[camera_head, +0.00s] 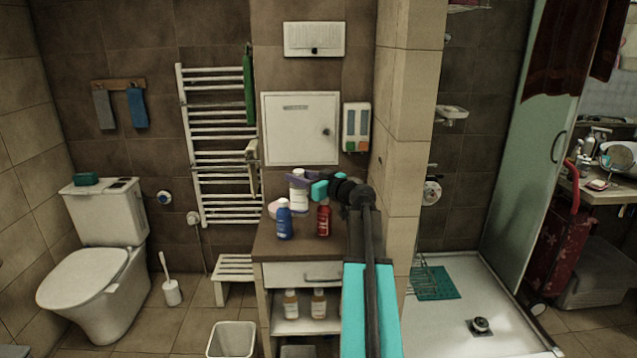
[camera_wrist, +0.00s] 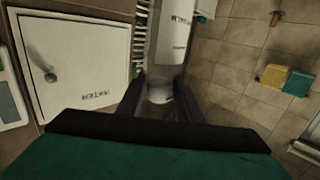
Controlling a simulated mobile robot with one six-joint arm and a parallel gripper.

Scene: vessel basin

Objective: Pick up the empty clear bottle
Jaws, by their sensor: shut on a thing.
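A pale bottle with a white label (camera_head: 299,196) is upright over the brown cabinet top (camera_head: 275,240). It also shows in the wrist view (camera_wrist: 172,45), where the part between the fingers looks clear and empty. My gripper (camera_head: 300,179) has its purple fingers shut on the bottle near its upper end. In the wrist view the gripper (camera_wrist: 159,97) has one finger on each side of it. I cannot tell whether the bottle's base touches the cabinet top.
A blue bottle (camera_head: 284,222) and a red bottle (camera_head: 323,219) stand in front on the cabinet. A pink-white item (camera_head: 275,208) lies beside the held bottle. A white wall door (camera_head: 300,128) and dispenser (camera_head: 356,127) are behind. A tiled pillar (camera_head: 405,150) rises close on the right.

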